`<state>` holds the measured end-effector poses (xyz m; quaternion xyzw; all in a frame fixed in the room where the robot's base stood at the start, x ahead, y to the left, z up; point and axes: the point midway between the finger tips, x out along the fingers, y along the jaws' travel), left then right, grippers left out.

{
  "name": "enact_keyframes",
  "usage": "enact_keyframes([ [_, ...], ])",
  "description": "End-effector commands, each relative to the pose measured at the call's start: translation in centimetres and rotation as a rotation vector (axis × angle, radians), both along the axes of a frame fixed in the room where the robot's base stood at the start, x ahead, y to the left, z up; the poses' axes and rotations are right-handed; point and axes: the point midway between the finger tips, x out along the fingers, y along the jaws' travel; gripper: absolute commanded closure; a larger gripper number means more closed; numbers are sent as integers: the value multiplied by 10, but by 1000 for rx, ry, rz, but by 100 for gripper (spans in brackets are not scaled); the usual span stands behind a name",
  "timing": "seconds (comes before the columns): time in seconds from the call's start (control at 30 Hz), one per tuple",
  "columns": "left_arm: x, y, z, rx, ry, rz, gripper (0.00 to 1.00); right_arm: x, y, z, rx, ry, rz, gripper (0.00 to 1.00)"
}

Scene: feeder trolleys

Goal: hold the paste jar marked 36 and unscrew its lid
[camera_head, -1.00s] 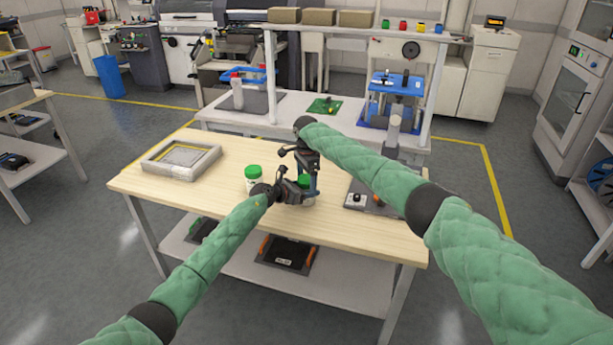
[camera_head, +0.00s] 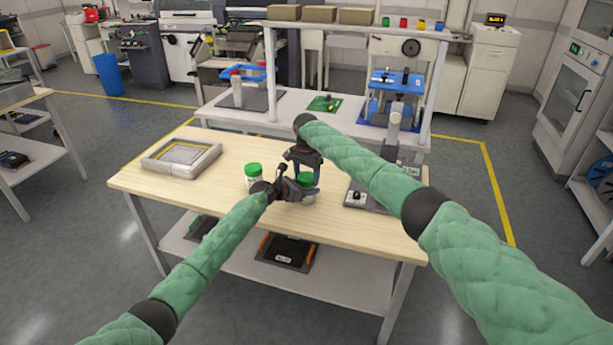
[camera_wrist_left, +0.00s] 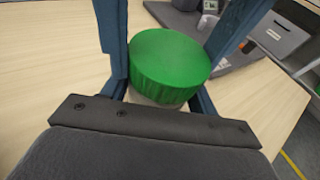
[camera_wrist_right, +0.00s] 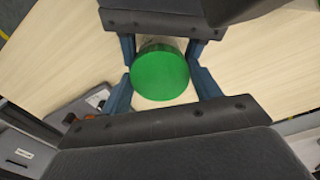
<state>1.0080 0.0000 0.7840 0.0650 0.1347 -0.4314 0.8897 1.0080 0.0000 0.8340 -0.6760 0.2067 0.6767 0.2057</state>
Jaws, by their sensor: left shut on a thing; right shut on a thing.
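A white jar (camera_head: 309,197) with a green lid (camera_head: 306,179) stands at the middle of the wooden table, partly hidden by my grippers. My left gripper (camera_head: 308,190) is shut on the jar's body from the side; the left wrist view shows the green lid (camera_wrist_left: 170,62) between and above its fingers. My right gripper (camera_head: 305,172) comes down from above and is shut on the lid, which also shows between its fingers in the right wrist view (camera_wrist_right: 160,74). The lid sits on the jar. No number on this jar is readable.
A second green-lidded jar (camera_head: 253,173) stands just left of the held one. A grey framed tray (camera_head: 181,159) lies at the table's left, and a grey plate with small parts (camera_head: 362,197) at its right. The front of the table is clear.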

Motion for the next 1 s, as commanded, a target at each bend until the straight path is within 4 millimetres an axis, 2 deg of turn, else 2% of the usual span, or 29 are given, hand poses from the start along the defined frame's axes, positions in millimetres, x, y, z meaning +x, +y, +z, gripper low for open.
enact_keyframes([
  [0.13,-1,0,-1,1,1,-1,100,0,0,0,1,0,65,65],
  [0.43,-1,0,-1,1,1,-1,100,0,0,0,1,0,70,65],
  [0.47,-1,0,-1,1,1,-1,100,0,0,0,1,0,70,32],
  [0.53,-1,0,-1,1,1,-1,100,0,0,0,0,0,69,18],
  [0.87,-1,0,-1,1,1,-1,100,0,0,1,1,0,69,16],
  [1.0,-1,0,-1,0,2,-1,100,0,0,9,1,-2,69,16],
])
